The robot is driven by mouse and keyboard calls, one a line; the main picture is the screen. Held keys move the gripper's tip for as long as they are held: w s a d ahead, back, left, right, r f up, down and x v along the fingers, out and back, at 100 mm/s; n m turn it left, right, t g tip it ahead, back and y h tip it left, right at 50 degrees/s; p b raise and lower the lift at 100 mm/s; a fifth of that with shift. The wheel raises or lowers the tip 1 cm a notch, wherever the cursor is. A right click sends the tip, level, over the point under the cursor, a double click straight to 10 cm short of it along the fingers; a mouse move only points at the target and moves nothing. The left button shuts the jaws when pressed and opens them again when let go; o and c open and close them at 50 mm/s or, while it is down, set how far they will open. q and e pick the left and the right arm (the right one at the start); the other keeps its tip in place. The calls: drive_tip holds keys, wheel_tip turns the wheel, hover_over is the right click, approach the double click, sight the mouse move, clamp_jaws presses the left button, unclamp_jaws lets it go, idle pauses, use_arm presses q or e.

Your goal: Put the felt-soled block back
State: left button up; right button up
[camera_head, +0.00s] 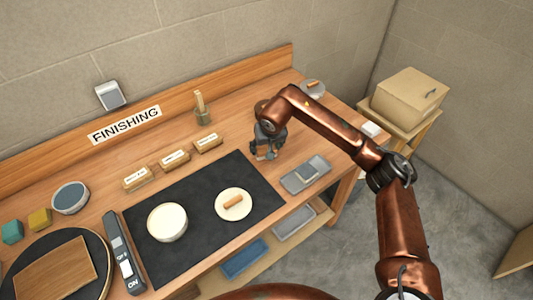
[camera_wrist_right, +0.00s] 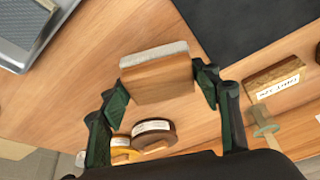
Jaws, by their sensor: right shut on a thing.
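The felt-soled block (camera_wrist_right: 158,84) is a small wooden block with a pale grey felt layer along one side. In the right wrist view it sits between the two fingers of my right gripper (camera_wrist_right: 163,90), which is shut on it. In the head view my right gripper (camera_head: 265,153) is over the bench, right of the black mat and behind the grey tray (camera_head: 291,184). The block is too small and covered there to make out well. Whether it touches the bench is hard to tell. My left gripper is not in view.
The black mat (camera_head: 140,218) carries a cream bowl (camera_head: 167,223) and a cream disc (camera_head: 224,212) with a wooden handle. Labelled wooden blocks (camera_head: 174,160) line its back edge. In the wrist view, tape rolls (camera_wrist_right: 154,138) lie beyond the held block. Bare wood surrounds the gripper.

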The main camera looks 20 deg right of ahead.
drive_tip(key=shift+w+d+f, duration=0.15)
drive_tip(key=shift+f, duration=0.15)
drive_tip(key=shift+w+f, duration=0.1)
drive_tip(key=shift+f, duration=1.5)
drive_tip(key=shift+d+f, duration=0.1)
drive_tip(key=shift+f, duration=0.05)
drive_tip(key=o, duration=1.2)
drive_tip(key=shift+r, duration=0.45)
drive_tip(key=v, duration=1.1)
drive_tip(key=shift+s+r+p, duration=0.15)
drive_tip(key=shift+s+p, duration=0.1)
drive_tip(key=shift+p, duration=0.15)
